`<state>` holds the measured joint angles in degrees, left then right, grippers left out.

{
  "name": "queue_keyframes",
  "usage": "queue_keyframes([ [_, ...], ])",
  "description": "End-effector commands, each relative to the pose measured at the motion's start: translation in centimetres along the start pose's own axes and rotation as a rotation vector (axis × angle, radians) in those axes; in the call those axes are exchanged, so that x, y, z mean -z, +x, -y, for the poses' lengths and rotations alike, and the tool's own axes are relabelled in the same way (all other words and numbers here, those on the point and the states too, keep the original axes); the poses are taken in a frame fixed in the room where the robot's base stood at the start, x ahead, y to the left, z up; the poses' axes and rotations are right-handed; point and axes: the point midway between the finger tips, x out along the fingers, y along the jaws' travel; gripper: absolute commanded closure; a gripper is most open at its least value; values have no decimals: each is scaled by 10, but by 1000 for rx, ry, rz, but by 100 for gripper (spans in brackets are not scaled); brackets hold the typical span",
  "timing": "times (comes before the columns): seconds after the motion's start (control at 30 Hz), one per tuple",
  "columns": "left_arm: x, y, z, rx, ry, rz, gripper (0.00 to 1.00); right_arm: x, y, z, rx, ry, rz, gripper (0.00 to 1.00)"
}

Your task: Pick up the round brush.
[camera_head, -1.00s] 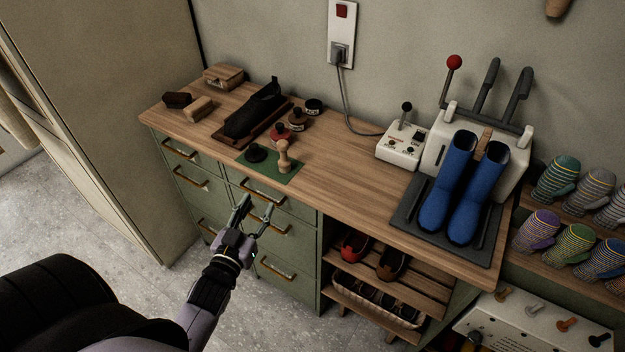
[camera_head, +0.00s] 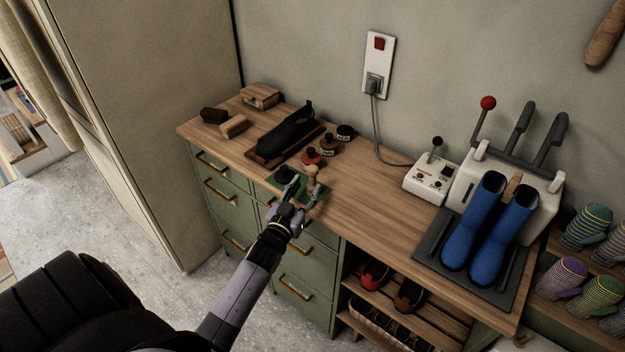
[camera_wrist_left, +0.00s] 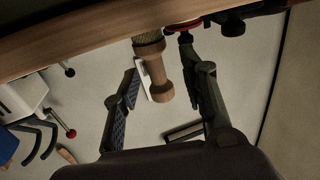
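The round brush (camera_head: 312,172) has a pale wooden handle and stands upright on a small green mat (camera_head: 322,183) at the front of the wooden bench. My left gripper (camera_head: 303,192) is open at the near side of the brush. In the left wrist view, where the bench edge runs along the top, the brush's handle (camera_wrist_left: 156,78) shows between the two spread fingers of my left gripper (camera_wrist_left: 163,62). Gaps show on the right of the handle; I cannot tell whether the left finger touches it. A dark round piece (camera_head: 284,173) beside the brush is partly hidden by a finger. My right gripper is not in view.
Close behind the mat stand a red-topped tin (camera_head: 310,157) and a dark tin (camera_head: 345,133). A black shoe (camera_head: 287,134) lies on a wooden board to the left. Blue boots (camera_head: 474,222) stand at the right. The bench top (camera_head: 375,195) between is clear.

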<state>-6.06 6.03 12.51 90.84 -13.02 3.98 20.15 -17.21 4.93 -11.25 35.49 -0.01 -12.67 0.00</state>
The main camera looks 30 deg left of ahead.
Motion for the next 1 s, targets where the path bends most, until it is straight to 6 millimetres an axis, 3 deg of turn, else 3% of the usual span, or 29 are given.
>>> queue_keyframes([
  [0.1, 9, 20, -6, 0, -2, -3, 61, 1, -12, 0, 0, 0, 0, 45],
  [0.23, 5, 36, -5, 0, -1, -1, 61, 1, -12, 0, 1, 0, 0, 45],
  [0.57, 4, 41, -5, -1, 0, -1, 61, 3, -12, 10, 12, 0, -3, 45],
  [1.0, 4, 41, -5, -1, 0, -1, 90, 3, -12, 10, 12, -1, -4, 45],
])
